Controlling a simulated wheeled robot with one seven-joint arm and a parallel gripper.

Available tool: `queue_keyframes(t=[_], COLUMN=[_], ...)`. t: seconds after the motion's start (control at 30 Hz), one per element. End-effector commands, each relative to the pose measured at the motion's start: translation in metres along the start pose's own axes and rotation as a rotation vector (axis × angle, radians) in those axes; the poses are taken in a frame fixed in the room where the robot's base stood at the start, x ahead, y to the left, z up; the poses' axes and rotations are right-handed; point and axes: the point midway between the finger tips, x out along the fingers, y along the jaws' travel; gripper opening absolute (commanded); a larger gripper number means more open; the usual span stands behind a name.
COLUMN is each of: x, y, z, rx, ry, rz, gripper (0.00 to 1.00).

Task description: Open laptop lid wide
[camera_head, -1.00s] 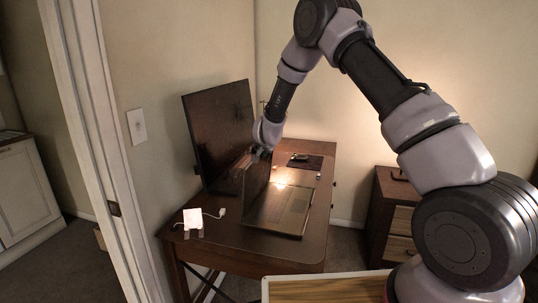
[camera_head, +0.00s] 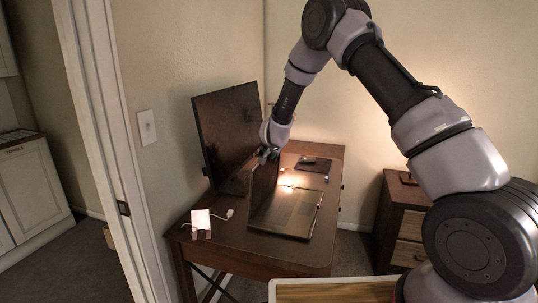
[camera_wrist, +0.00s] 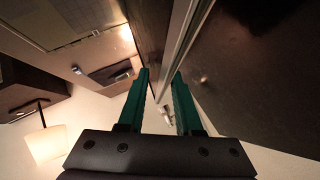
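The laptop stands open on the desk. Its flat keyboard base (camera_head: 287,214) faces the front right, and its dark lid (camera_head: 262,188) stands up roughly upright at the base's left side. My gripper (camera_head: 267,156) is at the lid's upper edge. In the wrist view, my gripper's two teal fingers (camera_wrist: 162,74) are apart, with a gap between them. The lid's thin bright edge (camera_wrist: 187,35) runs down to the gap between the fingertips. I cannot tell whether either finger touches it. The keyboard base (camera_wrist: 55,18) shows at the upper left there.
A large dark monitor (camera_head: 226,137) stands close behind the lid on the left. A white box with a cable (camera_head: 200,219) lies at the desk's (camera_head: 232,252) front left. A dark pad (camera_head: 318,171) lies at the back right. A drawer cabinet (camera_head: 398,215) stands right of the desk.

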Motion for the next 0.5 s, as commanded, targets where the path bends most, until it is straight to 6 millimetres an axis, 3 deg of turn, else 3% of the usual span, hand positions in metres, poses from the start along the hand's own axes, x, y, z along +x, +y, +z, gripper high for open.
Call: queue_keyframes(t=[0.3,0.5], x=[-0.061,-0.091], y=[-0.002,-0.001], z=[0.0,0.001], rx=[-0.001,-0.002], ry=[0.0,0.0], rz=[-0.004,-0.002], gripper=[0.34,0.34])
